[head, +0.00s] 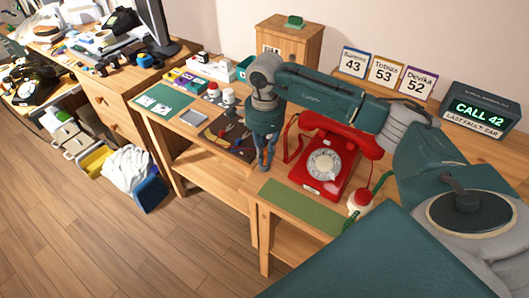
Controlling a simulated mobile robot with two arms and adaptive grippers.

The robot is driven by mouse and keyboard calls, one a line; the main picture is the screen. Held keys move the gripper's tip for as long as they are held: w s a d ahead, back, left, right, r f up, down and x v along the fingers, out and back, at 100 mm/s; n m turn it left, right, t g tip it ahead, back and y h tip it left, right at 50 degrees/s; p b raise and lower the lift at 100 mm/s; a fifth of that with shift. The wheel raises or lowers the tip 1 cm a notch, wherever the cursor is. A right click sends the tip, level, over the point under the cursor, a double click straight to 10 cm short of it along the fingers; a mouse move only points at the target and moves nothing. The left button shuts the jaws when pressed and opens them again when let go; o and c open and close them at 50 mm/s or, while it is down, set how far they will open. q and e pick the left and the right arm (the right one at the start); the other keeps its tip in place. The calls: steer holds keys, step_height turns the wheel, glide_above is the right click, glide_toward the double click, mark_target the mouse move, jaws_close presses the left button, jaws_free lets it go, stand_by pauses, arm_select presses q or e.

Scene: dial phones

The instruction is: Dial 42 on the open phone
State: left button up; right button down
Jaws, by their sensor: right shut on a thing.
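A red rotary phone (348,145) with a pale dial (324,163) stands on the wooden desk, right of centre. Its red handset lies across the top, partly behind my right arm. A display (479,112) at the right reads "CALL 42". My right gripper (265,166) points down left of the red phone, beside a dark mat (240,152) with small tools. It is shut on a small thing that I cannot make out. It is apart from the dial. My left gripper is out of view.
Number cards (384,70) stand behind the phone. A red-and-white round object (361,199) with a green cord sits right of it. A green strip (300,207) lies in front. A wooden box (289,42) stands behind. A black phone (38,82) is far left.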

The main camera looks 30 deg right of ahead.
steer(key=shift+f, duration=0.4)
steer(key=c, duration=1.6)
jaws_free()
steer(key=shift+c, duration=0.2)
step_height(320, 180, up, 12)
steer(key=shift+r, duration=0.1)
